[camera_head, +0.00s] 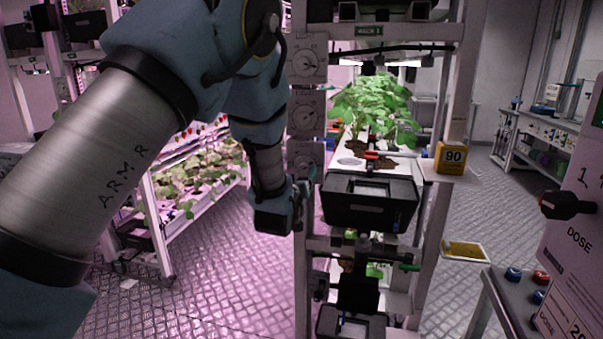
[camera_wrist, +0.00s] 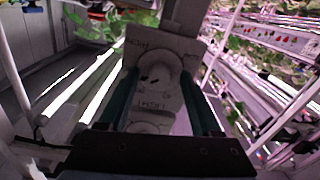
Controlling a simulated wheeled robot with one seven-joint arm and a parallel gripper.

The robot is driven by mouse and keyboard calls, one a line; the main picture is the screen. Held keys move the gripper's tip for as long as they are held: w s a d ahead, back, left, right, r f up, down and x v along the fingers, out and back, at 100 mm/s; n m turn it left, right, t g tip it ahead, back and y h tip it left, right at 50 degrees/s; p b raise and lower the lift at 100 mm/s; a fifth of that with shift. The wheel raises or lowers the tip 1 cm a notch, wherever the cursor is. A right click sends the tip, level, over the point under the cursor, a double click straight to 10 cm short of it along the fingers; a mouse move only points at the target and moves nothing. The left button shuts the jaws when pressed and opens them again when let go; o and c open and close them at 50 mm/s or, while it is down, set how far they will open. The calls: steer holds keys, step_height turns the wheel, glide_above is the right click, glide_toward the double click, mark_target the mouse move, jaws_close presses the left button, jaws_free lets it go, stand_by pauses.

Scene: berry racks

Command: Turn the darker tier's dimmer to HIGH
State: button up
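Several dimmer plates are stacked on the rack's left post. The upper dial (camera_head: 307,62) and middle dial (camera_head: 306,116) show clearly; a lower one (camera_head: 305,158) is partly hidden by my gripper. My gripper (camera_head: 304,190) is low against this post. In the wrist view, my gripper (camera_wrist: 160,78) is open, its two fingers apart on either side of a dial plate (camera_wrist: 152,62) with a round knob. Contact cannot be told. A word like HIGH is on the plate; the knob's setting is unclear. The upper tier's plants (camera_head: 375,108) are brightly lit; the lower tier's plants (camera_head: 375,270) look dimmer.
A black box (camera_head: 370,203) stands at the rack's front. A yellow block marked 90 (camera_head: 452,158) sits on a right side shelf. A panel marked DOSE (camera_head: 575,220) stands at far right. A pink-lit rack (camera_head: 160,225) is at left. Open floor (camera_head: 225,285) lies between.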

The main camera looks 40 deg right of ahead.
jaws_close()
stand_by(0.3)
steer(key=shift+f+m+b, duration=0.15)
steer(key=shift+m+b, duration=0.15)
steer(key=shift+b, duration=0.25)
steer(key=m+b, duration=0.2)
steer(key=b, duration=0.1)
steer(key=shift+f+m+b, duration=0.15)
steer(key=shift+m+b, duration=0.15)
steer(key=shift+m, duration=0.1)
steer(key=m+b, duration=0.3)
steer(key=shift+a+m+b, duration=0.1)
steer(key=shift+m+b, duration=0.2)
steer(key=shift+m, duration=0.1)
steer(key=m+b, duration=0.3)
steer(key=m, duration=0.1)
steer(key=shift+w+r+m+b, duration=0.15)
steer(key=shift+m+b, duration=0.35)
steer(key=shift+m, duration=0.8)
steer(key=shift+s+r+m+b, duration=0.15)
steer(key=shift+m+b, duration=0.35)
steer(key=shift+m, duration=0.8)
steer(key=shift+w, duration=0.1)
